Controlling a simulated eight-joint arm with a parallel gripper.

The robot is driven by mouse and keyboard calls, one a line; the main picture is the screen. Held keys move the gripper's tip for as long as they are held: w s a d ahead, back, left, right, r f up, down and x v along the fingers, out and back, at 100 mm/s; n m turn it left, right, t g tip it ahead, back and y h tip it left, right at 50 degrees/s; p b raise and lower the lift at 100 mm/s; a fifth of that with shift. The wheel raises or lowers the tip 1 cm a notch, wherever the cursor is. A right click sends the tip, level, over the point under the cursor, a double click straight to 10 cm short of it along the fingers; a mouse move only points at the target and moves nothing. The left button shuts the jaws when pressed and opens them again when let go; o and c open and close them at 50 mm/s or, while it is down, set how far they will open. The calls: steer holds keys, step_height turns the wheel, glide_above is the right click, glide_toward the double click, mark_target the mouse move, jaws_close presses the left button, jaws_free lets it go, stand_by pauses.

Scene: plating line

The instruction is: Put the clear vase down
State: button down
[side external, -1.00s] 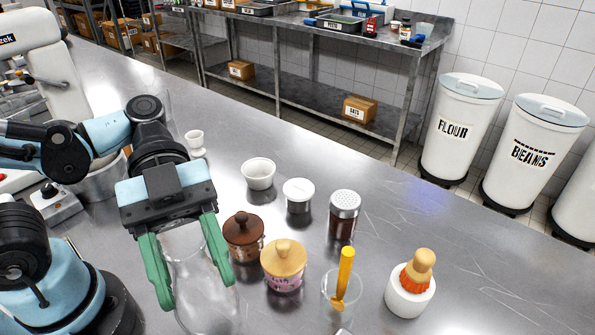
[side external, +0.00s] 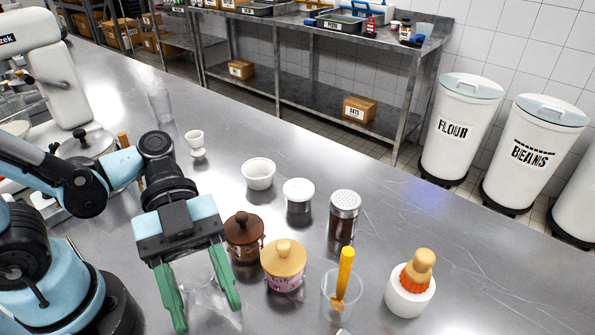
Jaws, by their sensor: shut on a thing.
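The clear vase (side external: 205,300) is faint and see-through at the bottom of the side external view. Its upper part shows between the green fingers of my gripper (side external: 208,314), and its lower part is cut off by the frame edge. My gripper points down and is shut on the vase. Whether the vase's base touches the steel counter cannot be seen.
Close on the right stand a brown lidded jar (side external: 244,238), a wooden-lidded pot (side external: 284,266) and a clear glass with a yellow utensil (side external: 341,290). The counter's right side (side external: 510,270) is clear.

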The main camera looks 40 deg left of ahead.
steer(key=shift+f, duration=0.6)
steer(key=shift+c, duration=1.8)
jaws_free()
steer(key=shift+w+a, duration=0.1)
